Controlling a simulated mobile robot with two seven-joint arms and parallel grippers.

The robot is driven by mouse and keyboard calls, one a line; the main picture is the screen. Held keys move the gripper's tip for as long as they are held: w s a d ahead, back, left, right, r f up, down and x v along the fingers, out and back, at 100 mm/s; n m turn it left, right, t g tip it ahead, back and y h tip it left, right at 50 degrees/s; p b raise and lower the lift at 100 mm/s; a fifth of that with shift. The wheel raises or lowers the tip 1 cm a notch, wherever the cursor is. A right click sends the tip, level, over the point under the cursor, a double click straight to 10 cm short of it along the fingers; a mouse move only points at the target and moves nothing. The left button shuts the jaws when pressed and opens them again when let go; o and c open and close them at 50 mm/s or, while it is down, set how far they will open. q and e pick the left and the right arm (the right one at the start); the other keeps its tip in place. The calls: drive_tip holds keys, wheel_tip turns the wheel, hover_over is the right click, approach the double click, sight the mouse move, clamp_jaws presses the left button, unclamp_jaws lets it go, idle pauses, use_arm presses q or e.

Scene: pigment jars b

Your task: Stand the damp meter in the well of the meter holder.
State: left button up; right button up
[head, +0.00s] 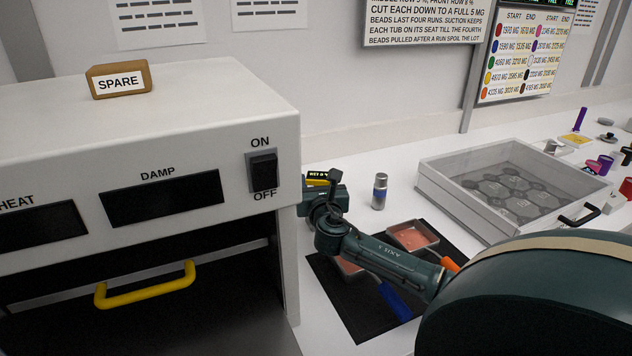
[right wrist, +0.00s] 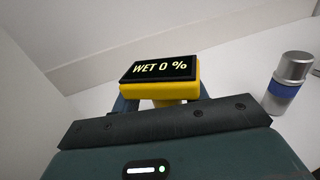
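The damp meter (head: 317,178) is yellow with a black display. In the right wrist view the meter (right wrist: 160,78) reads WET 0 %, and part of its yellow body shows below the display. My right gripper (head: 318,192) is at the meter, just right of the white oven-like cabinet. Its blue-grey fingers lie on both sides of the meter, partly hidden behind the display head. I cannot tell whether they press on it. I cannot make out the meter holder or its well in either view. My left gripper is not in view.
A silver cylinder with a blue band (head: 380,192) stands right of the gripper, also in the wrist view (right wrist: 291,82). My right arm crosses a black mat (head: 352,304) with pink-filled trays (head: 412,235). The cabinet (head: 292,160) stands close on the left; a clear-lidded box (head: 450,200) is to the right.

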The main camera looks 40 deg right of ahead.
drive_tip(key=shift+o, duration=0.5)
drive_tip(key=v, duration=0.3)
drive_tip(key=shift+f, duration=0.1)
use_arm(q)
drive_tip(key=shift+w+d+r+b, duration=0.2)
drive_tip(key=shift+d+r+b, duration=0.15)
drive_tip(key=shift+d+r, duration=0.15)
use_arm(e)
drive_tip(key=v, duration=1)
drive_tip(key=shift+s, duration=0.15)
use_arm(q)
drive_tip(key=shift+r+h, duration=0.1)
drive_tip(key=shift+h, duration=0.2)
